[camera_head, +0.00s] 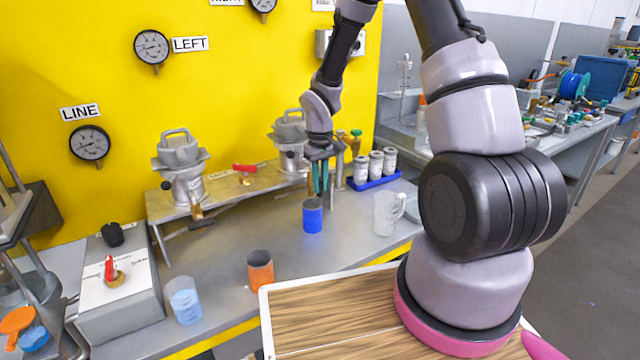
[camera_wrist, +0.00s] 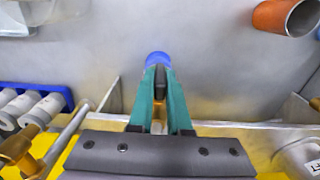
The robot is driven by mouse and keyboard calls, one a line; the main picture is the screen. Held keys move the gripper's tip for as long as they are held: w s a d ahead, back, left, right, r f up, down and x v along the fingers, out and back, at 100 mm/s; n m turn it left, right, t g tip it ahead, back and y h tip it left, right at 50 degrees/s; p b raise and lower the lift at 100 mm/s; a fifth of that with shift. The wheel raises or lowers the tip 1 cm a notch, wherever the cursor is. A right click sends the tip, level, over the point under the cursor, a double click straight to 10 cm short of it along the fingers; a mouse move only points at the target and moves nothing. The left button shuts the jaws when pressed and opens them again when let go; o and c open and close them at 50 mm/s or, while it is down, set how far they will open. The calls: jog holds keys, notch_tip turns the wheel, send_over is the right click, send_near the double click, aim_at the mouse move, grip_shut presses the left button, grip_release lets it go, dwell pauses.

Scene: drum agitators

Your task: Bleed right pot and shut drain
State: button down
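The right pot (camera_head: 289,140) stands on the raised shelf against the yellow panel, partly hidden by my arm. My gripper (camera_head: 319,190) points down in front of it, with teal fingers close together. In the wrist view, my gripper (camera_wrist: 160,72) has a narrow dark piece (camera_wrist: 160,84) between its fingers and some brass (camera_wrist: 158,112) behind it. This may be the drain lever, but I cannot tell if the fingers clamp it. A blue cup (camera_head: 312,217) stands upright on the bench below the fingertips; it also shows in the wrist view (camera_wrist: 158,58). Its contents are hidden.
The left pot (camera_head: 180,165) stands left on the shelf. An orange cup (camera_head: 260,272), a clear beaker of blue liquid (camera_head: 185,302) and a glass mug (camera_head: 387,213) stand on the bench. A blue tray (camera_head: 375,181) holds white bottles. A grey box (camera_head: 120,290) sits left.

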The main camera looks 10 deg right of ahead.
jog(key=shift+d+y, duration=0.15)
jog(key=shift+y, duration=0.15)
jog(key=shift+w+d+f+g+y, duration=0.15)
jog(key=shift+g+y, duration=0.1)
jog(key=shift+y, duration=0.35)
jog(key=shift+s+d+r+g+y, duration=0.1)
jog(key=shift+g+y, duration=0.15)
jog(key=shift+y, duration=0.35)
jog(key=y, duration=0.2)
jog(key=g+y, duration=0.1)
jog(key=y, duration=0.2)
jog(key=shift+w+d+f+g, duration=0.15)
jog(key=shift+d+f+g, duration=0.05)
jog(key=shift+g, duration=0.1)
jog(key=y, duration=0.1)
jog(key=g+y, duration=0.1)
jog(key=y, duration=0.2)
jog(key=shift+d+f+y, duration=0.15)
jog(key=shift+f+y, duration=0.1)
jog(key=shift+y, duration=0.05)
jog(key=y, duration=0.1)
jog(key=g+y, duration=0.1)
jog(key=y, duration=0.1)
jog(key=g+y, duration=0.1)
jog(key=shift+f, duration=0.3)
jog(key=shift+y, duration=0.4)
jog(key=c, duration=0.9)
grip_release()
jog(key=shift+o, duration=0.2)
jog(key=shift+d, duration=0.1)
